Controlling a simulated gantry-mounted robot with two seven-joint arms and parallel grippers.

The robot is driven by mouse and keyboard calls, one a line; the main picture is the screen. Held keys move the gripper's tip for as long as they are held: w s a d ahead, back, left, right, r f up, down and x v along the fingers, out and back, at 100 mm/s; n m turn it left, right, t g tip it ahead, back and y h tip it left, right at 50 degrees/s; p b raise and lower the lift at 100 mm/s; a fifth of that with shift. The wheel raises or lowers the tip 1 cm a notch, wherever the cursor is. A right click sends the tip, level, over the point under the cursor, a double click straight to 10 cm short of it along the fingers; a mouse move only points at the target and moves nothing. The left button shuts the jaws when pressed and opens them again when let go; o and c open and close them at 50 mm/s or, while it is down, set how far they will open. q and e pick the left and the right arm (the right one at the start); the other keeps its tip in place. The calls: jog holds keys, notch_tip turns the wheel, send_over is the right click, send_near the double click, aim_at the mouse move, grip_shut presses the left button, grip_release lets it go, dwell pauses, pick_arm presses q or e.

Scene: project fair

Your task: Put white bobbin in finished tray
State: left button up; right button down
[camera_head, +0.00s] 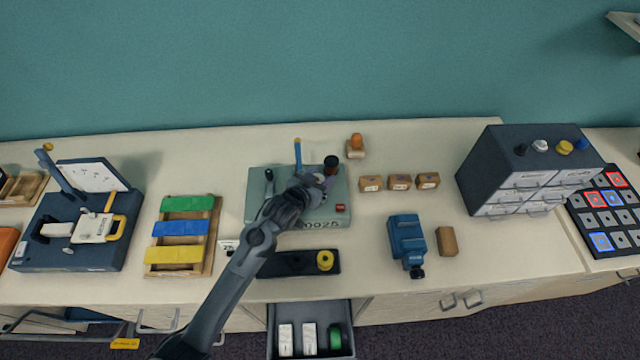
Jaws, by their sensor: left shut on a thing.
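My left gripper (318,182) is over the grey-green machine (260,206) marked 0025. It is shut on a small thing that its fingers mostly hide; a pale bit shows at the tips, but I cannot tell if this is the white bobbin. A black tray (268,264) in front of the machine holds a yellow bobbin (324,260) at its right end and a dark round piece; I cannot read a label naming it the finished tray. A white bobbin-like piece (540,145) stands on the dark drawer cabinet at right. My right gripper is not in view.
An open drawer (345,308) below the counter edge holds white and green items. A blue device (406,240), small brown boxes (399,181) and a stamp (355,145) stand right of the machine. Coloured bars (180,228) lie left.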

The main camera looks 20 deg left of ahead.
pick_arm(q)
jog(key=shift+f+p, duration=0.4)
jog(key=shift+f, duration=1.35)
jog(key=shift+f, duration=0.2)
jog(key=o, duration=1)
